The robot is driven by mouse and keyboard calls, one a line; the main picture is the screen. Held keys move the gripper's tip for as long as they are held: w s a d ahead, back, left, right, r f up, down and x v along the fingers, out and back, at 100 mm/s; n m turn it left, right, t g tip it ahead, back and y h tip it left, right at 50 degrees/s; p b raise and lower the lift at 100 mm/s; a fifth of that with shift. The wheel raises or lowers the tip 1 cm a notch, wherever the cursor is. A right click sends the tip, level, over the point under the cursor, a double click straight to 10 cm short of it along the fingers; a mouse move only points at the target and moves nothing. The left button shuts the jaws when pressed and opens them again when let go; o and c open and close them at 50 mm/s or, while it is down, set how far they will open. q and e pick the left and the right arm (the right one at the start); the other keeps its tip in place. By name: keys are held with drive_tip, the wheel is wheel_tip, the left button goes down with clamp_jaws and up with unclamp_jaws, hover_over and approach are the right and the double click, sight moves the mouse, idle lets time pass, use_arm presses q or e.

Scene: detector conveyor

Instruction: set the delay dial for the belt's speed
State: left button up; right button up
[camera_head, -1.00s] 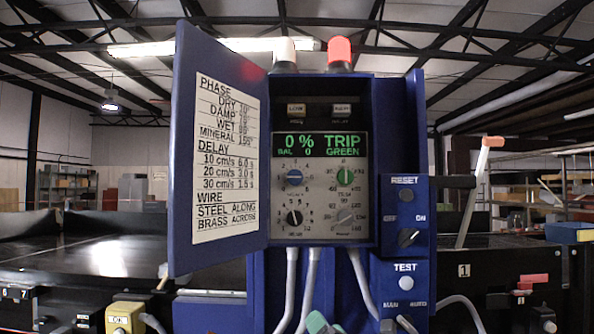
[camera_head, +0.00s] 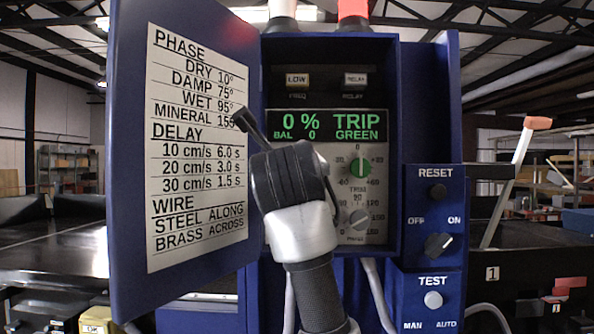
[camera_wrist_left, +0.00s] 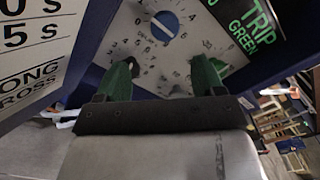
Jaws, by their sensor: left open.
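The blue control box has its door open, with a printed card (camera_head: 197,135) listing delay 6.0 s at 10 cm/s, 3.0 s at 20 and 1.5 s at 30. The display (camera_head: 328,125) reads 0 %, BAL 0, TRIP GREEN.
A green dial (camera_head: 360,167) and a grey dial (camera_head: 360,217) are on the panel's right half. The open door (camera_head: 130,60) stands to the left. The reset button (camera_head: 438,191), off/on switch (camera_head: 439,245) and test button (camera_head: 433,300) are on the right side box.

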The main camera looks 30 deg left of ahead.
use_arm(q)
drive_tip(key=p+x, duration=0.5)
drive_tip(key=x, duration=0.4)
drive_tip(key=shift+r, duration=0.5)
drive_tip(key=shift+w, duration=0.2)
drive_tip(key=c, duration=0.9)
use_arm(e)
drive_tip(key=r, duration=0.1)
drive_tip(key=s+r, duration=0.1)
drive_tip(key=r, duration=0.1)
drive_tip(key=d+r, duration=0.1)
drive_tip(key=r, duration=0.1)
drive_tip(key=shift+s, duration=0.4)
